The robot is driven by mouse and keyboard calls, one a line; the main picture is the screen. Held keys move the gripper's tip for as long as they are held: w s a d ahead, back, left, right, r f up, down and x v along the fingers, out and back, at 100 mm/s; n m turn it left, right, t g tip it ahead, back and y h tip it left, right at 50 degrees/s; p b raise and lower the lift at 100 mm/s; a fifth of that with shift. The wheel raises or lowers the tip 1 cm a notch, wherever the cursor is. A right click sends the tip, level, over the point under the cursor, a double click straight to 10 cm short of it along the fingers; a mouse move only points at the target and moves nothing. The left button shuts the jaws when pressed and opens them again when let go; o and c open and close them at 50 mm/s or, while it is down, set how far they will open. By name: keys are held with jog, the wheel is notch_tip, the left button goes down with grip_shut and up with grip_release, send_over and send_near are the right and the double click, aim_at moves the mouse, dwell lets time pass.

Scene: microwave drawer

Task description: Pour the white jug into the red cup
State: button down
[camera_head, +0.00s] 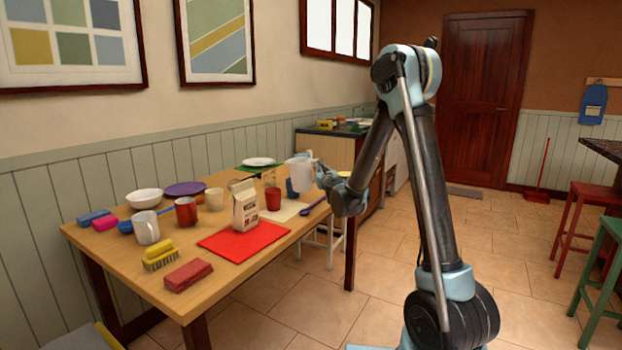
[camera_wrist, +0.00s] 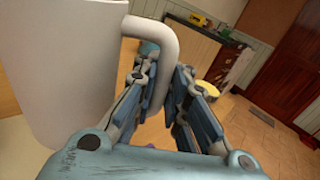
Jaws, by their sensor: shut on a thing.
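The white jug (camera_head: 299,173) is held in the air above the right part of the wooden table, and looks about upright. My gripper (camera_head: 321,171) is shut on its handle from the right. In the wrist view the jug (camera_wrist: 65,65) fills the left side, and its handle (camera_wrist: 160,45) passes between the fingers of my gripper (camera_wrist: 165,85). A red cup (camera_head: 273,199) stands on the table below and left of the jug. Another red cup (camera_head: 186,212), mug-like, stands farther left. The inside of the jug is not visible.
A paper bag (camera_head: 245,207) stands on the red mat (camera_head: 228,247), left of the nearer red cup. A purple spoon (camera_head: 314,206) lies near the table's right edge. A blue item (camera_head: 292,189) is close under the jug.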

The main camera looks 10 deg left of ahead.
jog(key=shift+r, duration=0.1)
jog(key=shift+r, duration=1.9)
jog(key=w+d+f+m+h, duration=0.1)
jog(key=w+d+f+h, duration=0.1)
jog(key=d, duration=0.9)
jog(key=w+d+f+m+h, duration=0.1)
jog(key=w+d+f, duration=0.3)
jog(key=d, duration=0.7)
jog(key=w+d+f+m+t+h, duration=0.1)
jog(key=d+f, duration=0.4)
jog(key=d, duration=0.7)
jog(key=w+m+h, duration=0.1)
jog(key=w+h, duration=0.1)
jog(key=shift+w+f, duration=0.25)
jog(key=shift+w, duration=0.1)
